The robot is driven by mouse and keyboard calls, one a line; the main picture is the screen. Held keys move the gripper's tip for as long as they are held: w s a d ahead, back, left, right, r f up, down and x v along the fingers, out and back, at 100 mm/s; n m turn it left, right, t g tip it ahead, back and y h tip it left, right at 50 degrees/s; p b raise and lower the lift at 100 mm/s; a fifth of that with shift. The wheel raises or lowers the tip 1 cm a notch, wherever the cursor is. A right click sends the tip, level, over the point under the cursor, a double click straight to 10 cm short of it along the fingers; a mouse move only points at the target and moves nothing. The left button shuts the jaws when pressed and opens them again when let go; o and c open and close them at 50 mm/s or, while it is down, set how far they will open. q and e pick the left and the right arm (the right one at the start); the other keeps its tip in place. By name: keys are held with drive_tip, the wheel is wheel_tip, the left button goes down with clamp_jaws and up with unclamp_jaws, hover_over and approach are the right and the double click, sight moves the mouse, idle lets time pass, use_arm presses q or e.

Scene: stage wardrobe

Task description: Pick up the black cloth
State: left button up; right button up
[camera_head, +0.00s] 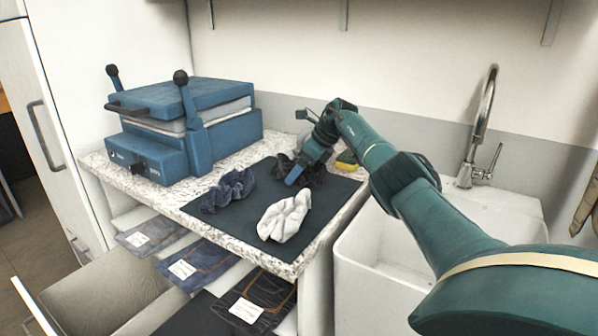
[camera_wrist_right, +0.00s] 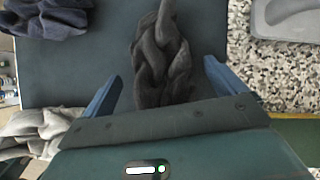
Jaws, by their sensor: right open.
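The black cloth (camera_head: 282,165) lies crumpled on the dark mat (camera_head: 236,222), towards the back of the counter, partly hidden by my right gripper in the head view. In the right wrist view the black cloth (camera_wrist_right: 163,62) looks dark grey and twisted, lying between the two blue fingers. My right gripper (camera_head: 298,173) is low over the cloth, pointing down. Its fingers (camera_wrist_right: 163,75) are open, one on each side of the cloth, and not visibly closed on it. Whether the fingertips touch the mat cannot be told. My left gripper is not in view.
A navy cloth (camera_head: 229,190) and a white cloth (camera_head: 285,216) lie on the same mat. A blue press (camera_head: 180,125) stands at the back left. A sponge (camera_head: 347,160) lies right of the gripper. A white sink (camera_head: 385,255) with a tap (camera_head: 484,125) is at the right.

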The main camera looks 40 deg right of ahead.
drive_tip(key=shift+f, duration=0.1)
drive_tip(key=c, duration=1.1)
drive_tip(key=shift+o, duration=0.2)
